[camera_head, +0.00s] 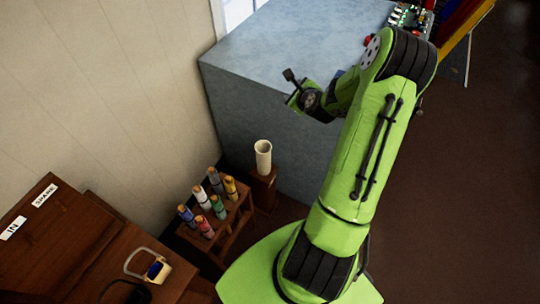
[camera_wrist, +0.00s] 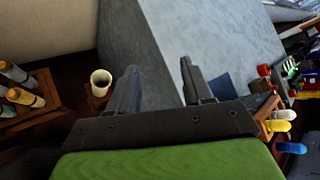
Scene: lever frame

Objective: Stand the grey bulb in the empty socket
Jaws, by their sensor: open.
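A wooden rack (camera_head: 226,232) at the lower middle of the head view holds several upright capped bulb-like pieces. A pale grey-white one (camera_head: 200,196) and another greyish one (camera_head: 214,178) stand among blue, yellow, green and red ones. I cannot tell for sure which is the grey bulb. In the wrist view, greyish pieces (camera_wrist: 15,73) show at the left edge. I cannot make out an empty socket with certainty. My gripper (camera_wrist: 158,85) is open with nothing between its fingers. In the head view it is up beside the blue-grey block, apart from the rack.
A large blue-grey block (camera_head: 290,55) stands against the wall. A white cup (camera_head: 263,158) sits on a wooden post between block and rack. A wooden desk with IN and SPARE labels (camera_head: 45,195) is at left. A coloured panel (camera_head: 462,20) is at upper right. Dark floor is clear at right.

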